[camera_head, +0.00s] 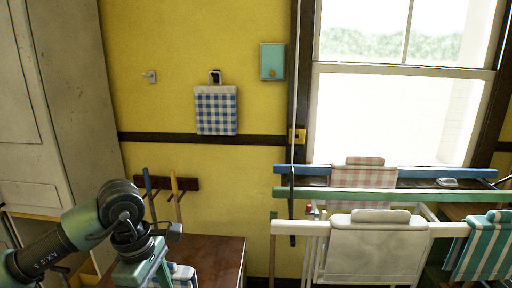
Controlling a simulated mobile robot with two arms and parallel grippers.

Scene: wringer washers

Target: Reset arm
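My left arm comes in from the lower left. Its gripper (150,274) points down at the bottom edge of the picture, over the left side of a brown wooden table, and its fingertips are cut off or hidden. My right arm and gripper do not show.
The brown table (215,250) stands below a yellow wall. A checked bag (216,112) hangs on the wall. A tall pale cabinet (75,100) stands at left. At right, drying rails (385,194) carry a pink checked cloth (362,176), a white panel (375,255) and a green-striped cloth (487,250).

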